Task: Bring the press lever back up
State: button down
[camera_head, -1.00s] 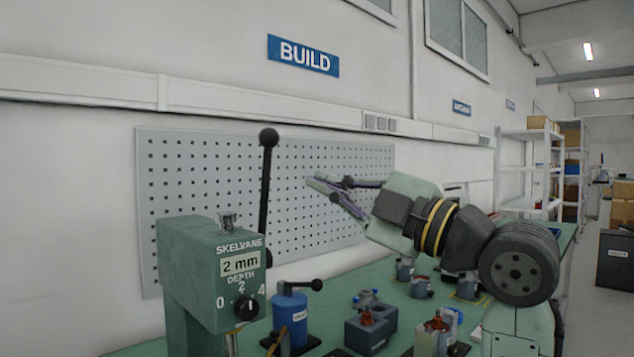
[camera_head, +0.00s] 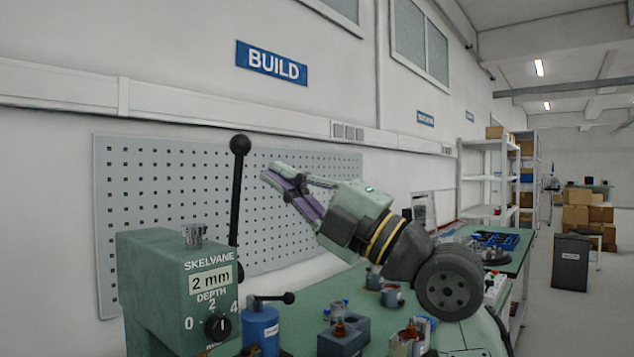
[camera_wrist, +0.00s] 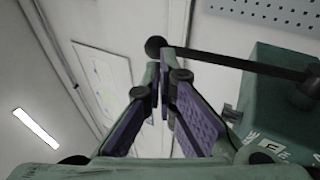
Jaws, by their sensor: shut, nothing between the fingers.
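The green press (camera_head: 165,295) stands at the left in the head view, with a "2 mm" depth label and a dial. Its black lever (camera_head: 237,200) stands nearly upright, with a ball knob (camera_head: 240,145) at the top. My gripper (camera_head: 270,175) is to the right of the lever, a little below knob height, shut and empty. In the wrist view, the knob (camera_wrist: 156,47) appears just beyond my fingertips (camera_wrist: 166,78), and the lever rod runs right to the press (camera_wrist: 285,105). A gap shows between fingers and lever in the head view; depth is unclear.
A blue cylinder tool with a black handle (camera_head: 260,325) stands right of the press. Several small fixtures, such as a dark block (camera_head: 343,337), sit on the green bench. A perforated board (camera_head: 165,190) is on the wall behind. The air around my gripper is clear.

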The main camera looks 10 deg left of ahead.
aim_at(238, 157)
jog(key=shift+p+x, duration=0.65)
jog(key=shift+x, duration=1.6)
jog(key=shift+w, duration=0.1)
jog(key=shift+w+a+r+p, duration=0.1)
jog(key=shift+a+r+p, duration=0.2)
jog(key=shift+p, duration=0.15)
jog(key=a+p, duration=0.1)
jog(key=w+a+h+p, duration=0.2)
jog(key=shift+w+a+r+m+g, duration=0.2)
jog(key=shift+a+r+m+g, duration=0.1)
jog(key=shift+a+r+m, duration=0.1)
jog(key=shift+w+a+f, duration=0.1)
jog(key=shift+w+a, duration=0.1)
jog(key=shift+w, duration=0.05)
jog(key=shift+s+d+f, duration=0.1)
jog(key=shift+f, duration=0.05)
